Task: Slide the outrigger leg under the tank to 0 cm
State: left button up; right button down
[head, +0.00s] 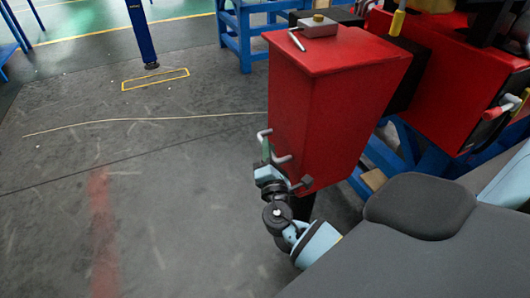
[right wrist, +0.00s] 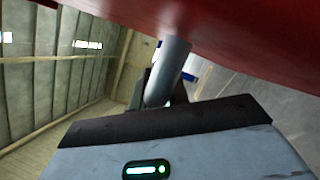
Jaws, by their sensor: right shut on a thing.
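The red tank (head: 320,110) stands in the middle of the head view. Grey bar handles (head: 283,159) stick out of its near left side, low down. My right gripper (head: 267,160) is at these handles, beside the tank's lower left edge. It is shut on a grey bar, which shows as a round rod (right wrist: 170,65) in the right wrist view, running up to the red underside. A dark post, probably the outrigger leg (head: 301,207), shows under the tank, mostly hidden behind my right arm. How far it is slid out cannot be told. My left gripper is out of view.
Red machinery (head: 440,85) and a blue frame (head: 380,155) stand right of the tank. A blue post (head: 142,35) and a yellow floor outline (head: 155,79) lie farther back. The grey floor left of the tank is clear.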

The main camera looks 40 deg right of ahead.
jog(key=c, duration=1.4)
grip_release()
jog(key=shift+s+d, duration=0.1)
jog(key=shift+d, duration=0.25)
jog(key=shift+o, duration=0.2)
jog(key=shift+a, duration=0.1)
jog(key=shift+a+f, duration=0.1)
jog(key=shift+s+a+f, duration=0.1)
jog(key=shift+s+a, duration=0.05)
jog(key=shift+s, duration=0.15)
jog(key=b+v, duration=0.1)
jog(key=v, duration=0.6)
